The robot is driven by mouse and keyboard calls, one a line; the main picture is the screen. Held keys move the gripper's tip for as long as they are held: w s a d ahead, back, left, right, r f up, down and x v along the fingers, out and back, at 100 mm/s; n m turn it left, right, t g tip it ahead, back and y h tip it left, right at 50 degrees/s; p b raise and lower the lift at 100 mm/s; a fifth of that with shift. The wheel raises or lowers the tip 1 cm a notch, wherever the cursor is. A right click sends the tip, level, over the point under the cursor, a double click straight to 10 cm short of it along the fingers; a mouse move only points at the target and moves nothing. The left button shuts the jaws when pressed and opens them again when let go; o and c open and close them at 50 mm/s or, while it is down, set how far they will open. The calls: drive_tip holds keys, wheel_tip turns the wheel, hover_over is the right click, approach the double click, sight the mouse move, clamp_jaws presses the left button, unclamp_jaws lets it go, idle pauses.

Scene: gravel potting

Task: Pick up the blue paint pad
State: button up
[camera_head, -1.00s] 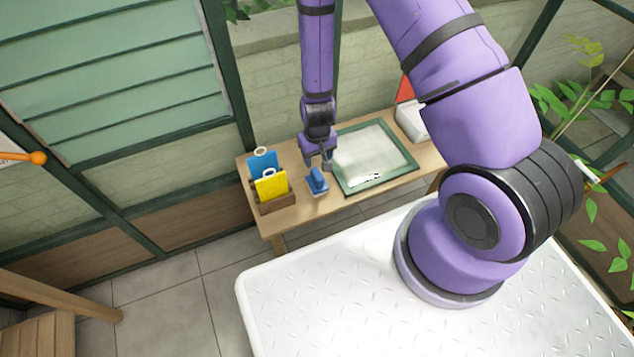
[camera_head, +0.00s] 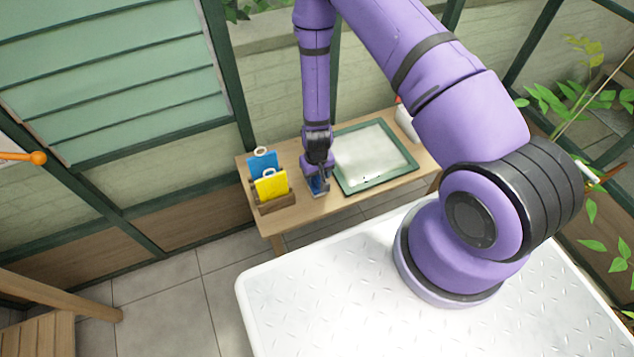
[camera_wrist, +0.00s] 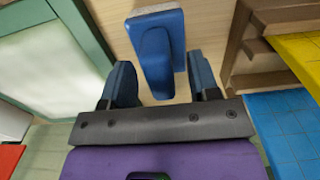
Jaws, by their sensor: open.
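The blue paint pad (camera_wrist: 158,48) lies on the wooden table, with its handle pointing toward my gripper in the wrist view. A pale pad edge shows at its far side. My gripper (camera_wrist: 165,85) is open, with one finger on each side of the handle and visible gaps between. In the head view my gripper (camera_head: 317,178) is low over the table at the pad, and the blue paint pad (camera_head: 319,189) is mostly hidden behind it.
The green-framed panel (camera_head: 373,185) lies to the right on the table (camera_head: 290,222). A wooden holder (camera_head: 277,203) with a blue card (camera_head: 263,164) and a yellow card (camera_head: 271,185) stands to the left. A white object (camera_head: 408,124) sits at the far right.

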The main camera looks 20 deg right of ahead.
drive_tip(key=shift+f, duration=0.75)
clamp_jaws()
drive_tip(key=shift+r, duration=0.1)
drive_tip(key=shift+r, duration=0.8)
wheel_tip(320, 180, up, 2)
drive_tip(key=s+r, duration=0.1)
drive_tip(key=s, duration=1.5)
drive_tip(key=shift+r, duration=0.15)
